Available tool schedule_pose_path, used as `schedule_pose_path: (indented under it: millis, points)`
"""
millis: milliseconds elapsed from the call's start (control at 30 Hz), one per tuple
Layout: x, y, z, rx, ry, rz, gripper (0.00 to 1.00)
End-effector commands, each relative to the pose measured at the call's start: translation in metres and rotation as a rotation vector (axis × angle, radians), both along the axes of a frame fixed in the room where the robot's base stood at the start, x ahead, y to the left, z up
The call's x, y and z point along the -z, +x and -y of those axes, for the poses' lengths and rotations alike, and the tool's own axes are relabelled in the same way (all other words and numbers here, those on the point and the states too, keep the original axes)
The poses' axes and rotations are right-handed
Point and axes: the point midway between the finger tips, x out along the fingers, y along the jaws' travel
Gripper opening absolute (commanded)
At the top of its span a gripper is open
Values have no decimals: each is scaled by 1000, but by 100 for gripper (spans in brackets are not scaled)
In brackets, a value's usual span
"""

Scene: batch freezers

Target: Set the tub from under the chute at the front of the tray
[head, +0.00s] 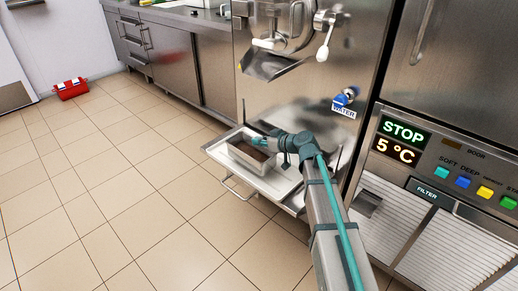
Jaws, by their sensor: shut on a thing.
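The tray (217,150) is a pale shelf sticking out from the front of the steel machine. The chute (268,66) is a steel spout above and behind the tray, with nothing visible directly beneath it but the tray's back part.
A blue water tap (346,97) and a lever handle (324,35) stick out from the machine. A blast freezer panel (440,160) reading STOP and 5 °C is close on the right. A red box (71,89) lies far left.

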Motion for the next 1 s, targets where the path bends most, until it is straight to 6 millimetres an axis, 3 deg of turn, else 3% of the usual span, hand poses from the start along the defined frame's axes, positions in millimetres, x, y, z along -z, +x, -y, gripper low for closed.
schedule_pose_path:
  millis: [200,567,600,733,1000]
  points:
    - [29,2,-1,0,2,-1,0]
    - [33,2,-1,0,1,1,0]
    - [34,2,-1,0,-1,1,10]
    - [34,2,-1,0,0,0,32]
    - [33,2,-1,0,0,0,32]
